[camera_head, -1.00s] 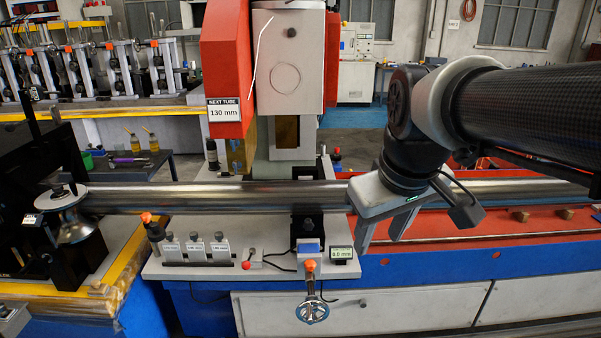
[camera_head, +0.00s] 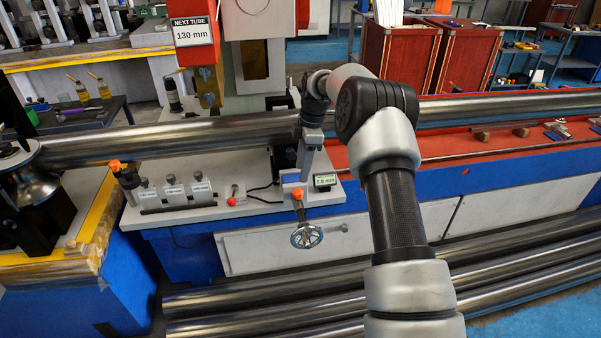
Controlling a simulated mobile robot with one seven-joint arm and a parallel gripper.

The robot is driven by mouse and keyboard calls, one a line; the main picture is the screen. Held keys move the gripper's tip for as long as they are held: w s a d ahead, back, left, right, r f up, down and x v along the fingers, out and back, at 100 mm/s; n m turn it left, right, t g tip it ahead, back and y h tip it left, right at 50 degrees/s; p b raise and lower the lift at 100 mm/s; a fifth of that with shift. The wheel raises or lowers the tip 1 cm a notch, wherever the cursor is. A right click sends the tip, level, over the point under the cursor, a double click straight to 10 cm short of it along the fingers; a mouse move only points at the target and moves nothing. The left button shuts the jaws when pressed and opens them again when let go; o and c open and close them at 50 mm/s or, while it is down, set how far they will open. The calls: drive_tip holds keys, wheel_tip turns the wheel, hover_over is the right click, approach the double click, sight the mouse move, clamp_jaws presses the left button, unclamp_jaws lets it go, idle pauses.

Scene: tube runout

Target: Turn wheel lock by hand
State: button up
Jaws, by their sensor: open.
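A silver handwheel (camera_head: 306,236) hangs on the front of the light-grey machine plate (camera_head: 245,203). A lock lever with an orange knob (camera_head: 297,193) stands just above the wheel. My gripper (camera_head: 306,172) points down in front of the steel tube (camera_head: 200,137), just above and slightly right of the orange knob. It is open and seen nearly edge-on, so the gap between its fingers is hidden. I cannot tell whether a finger touches the knob. The gripper partly covers the black support behind it.
A small readout (camera_head: 325,180) showing about 0.8 mm sits right of the knob. Several labelled blocks (camera_head: 174,193) and another orange-knobbed post (camera_head: 121,175) stand to the left. A roller (camera_head: 35,186) supports the tube at far left. Several tubes (camera_head: 500,262) lie low in front.

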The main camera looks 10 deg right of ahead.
sight(298, 192)
drive_tip(key=shift+a+f+b, duration=0.2)
drive_tip(key=shift+f+b, duration=0.6)
drive_tip(key=shift+f, duration=0.5)
drive_tip(key=shift+a+f+b, duration=0.2)
drive_tip(key=shift+f+b, duration=0.55)
drive_tip(key=shift+f, duration=0.5)
drive_tip(key=shift+a+f+b, duration=0.2)
drive_tip(key=shift+f+b, duration=0.6)
drive_tip(key=shift+f, duration=0.5)
drive_tip(key=c, duration=0.8)
